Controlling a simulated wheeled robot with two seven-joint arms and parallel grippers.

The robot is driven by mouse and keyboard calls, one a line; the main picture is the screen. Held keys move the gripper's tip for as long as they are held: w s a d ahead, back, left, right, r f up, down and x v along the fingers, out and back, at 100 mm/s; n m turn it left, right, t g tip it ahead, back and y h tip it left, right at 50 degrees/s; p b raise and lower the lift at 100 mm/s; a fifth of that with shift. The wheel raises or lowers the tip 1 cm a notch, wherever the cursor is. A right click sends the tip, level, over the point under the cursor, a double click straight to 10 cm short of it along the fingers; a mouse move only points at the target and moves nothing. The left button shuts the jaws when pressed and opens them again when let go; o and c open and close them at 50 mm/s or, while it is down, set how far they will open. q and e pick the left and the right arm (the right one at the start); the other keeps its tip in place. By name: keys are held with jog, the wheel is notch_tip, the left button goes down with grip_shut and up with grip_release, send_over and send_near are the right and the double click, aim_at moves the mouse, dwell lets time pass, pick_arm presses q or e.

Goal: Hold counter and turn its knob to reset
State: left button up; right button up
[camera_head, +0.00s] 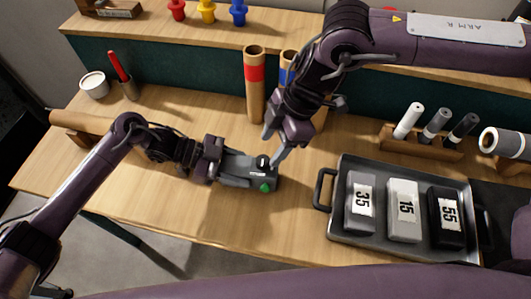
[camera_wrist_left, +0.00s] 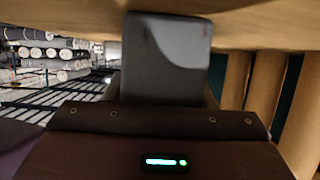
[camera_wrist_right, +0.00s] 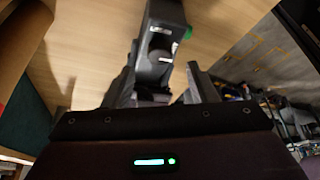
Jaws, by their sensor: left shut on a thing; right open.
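My left gripper (camera_head: 218,170) is shut on the left end of the counter. In the left wrist view the counter's grey body (camera_wrist_left: 165,60) fills the space between the fingers. My right gripper (camera_head: 276,150) points down over the knob end and is open. In the right wrist view the counter (camera_wrist_right: 163,40) shows between the open fingers of my right gripper (camera_wrist_right: 165,85); contact with the knob cannot be told.
A grey tray (camera_head: 322,215) with blocks marked 35, 15 and 55 stands to the right. Cardboard tubes (camera_head: 254,95) stand behind my right gripper. A wooden rack (camera_head: 420,142) holds several small rolls. A white cup (camera_head: 94,86) is at the back left. The front left table is clear.

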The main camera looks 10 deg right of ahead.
aim_at(263, 159)
jog(key=shift+x, duration=2.35)
jog(key=c, duration=1)
